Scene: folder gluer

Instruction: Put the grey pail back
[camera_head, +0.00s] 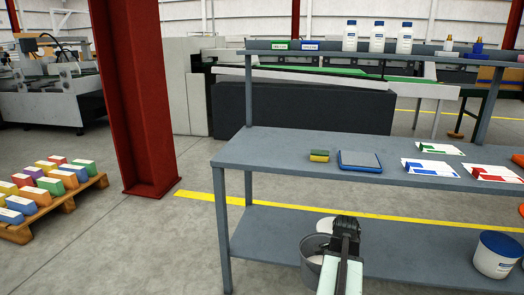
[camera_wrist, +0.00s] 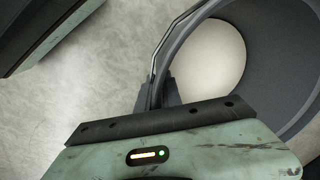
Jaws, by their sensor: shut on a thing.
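The grey pail (camera_head: 308,250) is at my gripper (camera_head: 343,222), in front of the lower shelf of the workbench in the head view. In the wrist view the pail (camera_wrist: 285,45) fills the upper right, with a pale round area inside it. My gripper (camera_wrist: 158,95) is shut on the pail's rim or handle; I cannot tell which. Part of the pail is hidden behind my arm in the head view.
The grey workbench (camera_head: 290,146) has a lower shelf (camera_head: 400,250) with a white and blue tub (camera_head: 496,254) at right. A sponge (camera_head: 319,156), a blue-edged pad (camera_head: 359,161) and printed cards lie on top. A red column (camera_head: 135,90) and a loaded pallet (camera_head: 60,205) stand left.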

